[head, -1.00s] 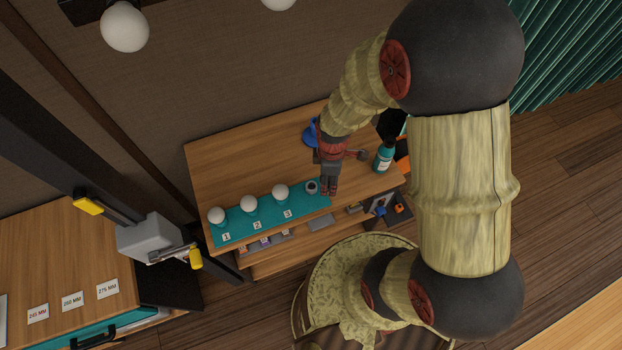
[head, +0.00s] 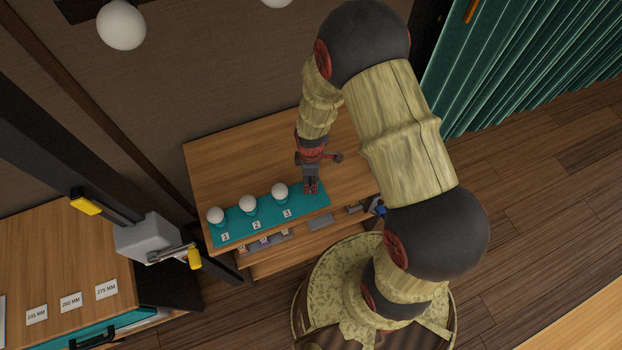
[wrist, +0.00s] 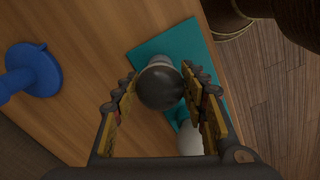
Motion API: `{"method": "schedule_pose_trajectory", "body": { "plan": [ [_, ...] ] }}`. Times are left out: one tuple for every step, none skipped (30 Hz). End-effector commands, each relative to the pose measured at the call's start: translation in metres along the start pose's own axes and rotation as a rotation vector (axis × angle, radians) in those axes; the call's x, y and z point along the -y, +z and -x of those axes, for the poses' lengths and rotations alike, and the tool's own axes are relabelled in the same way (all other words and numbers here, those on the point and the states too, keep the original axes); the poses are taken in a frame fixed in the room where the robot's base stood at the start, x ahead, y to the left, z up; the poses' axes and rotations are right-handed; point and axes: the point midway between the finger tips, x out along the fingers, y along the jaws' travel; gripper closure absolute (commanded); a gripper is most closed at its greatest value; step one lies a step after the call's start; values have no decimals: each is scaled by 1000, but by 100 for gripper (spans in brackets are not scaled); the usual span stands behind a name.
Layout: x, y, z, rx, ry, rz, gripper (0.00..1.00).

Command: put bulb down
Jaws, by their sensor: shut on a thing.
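A dark, round-topped bulb (wrist: 160,88) sits between the fingers of my gripper (wrist: 163,105) in the wrist view, with a pale part showing just beyond it. My gripper, shut on the bulb, is over the right end of the teal mat (head: 240,232) in the head view (head: 311,189). The bulb itself is hard to make out there. The holder at that end is hidden by my gripper. I cannot tell whether the bulb touches it. White bulbs stand at labels 1 (head: 215,215), 2 (head: 247,203) and 3 (head: 280,191).
A shelf with small items lies below the bench front. A post with a grey block (head: 150,238) stands at the left.

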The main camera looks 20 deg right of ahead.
Motion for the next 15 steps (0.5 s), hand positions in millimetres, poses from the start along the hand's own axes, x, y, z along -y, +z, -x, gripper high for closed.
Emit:
{"method": "schedule_pose_trajectory", "body": {
  "plan": [
    [0,0,1,0,1,0,87],
    [0,0,1,0,1,0,87],
    [0,0,1,0,1,0,87],
    [0,0,1,0,1,0,87],
    [0,0,0,0,0,0,87],
    [0,0,-1,0,0,0,87],
    [0,0,-2,0,0,0,87],
    [0,0,-3,0,0,0,87],
    [0,0,-2,0,0,0,55],
    [0,0,-2,0,0,0,53],
    [0,0,-2,0,0,0,51],
    [0,0,-1,0,0,0,49],
    [0,0,-1,0,0,0,47],
    [0,0,-1,0,0,0,46],
    [0,0,-1,0,0,0,43]
  ]
}}
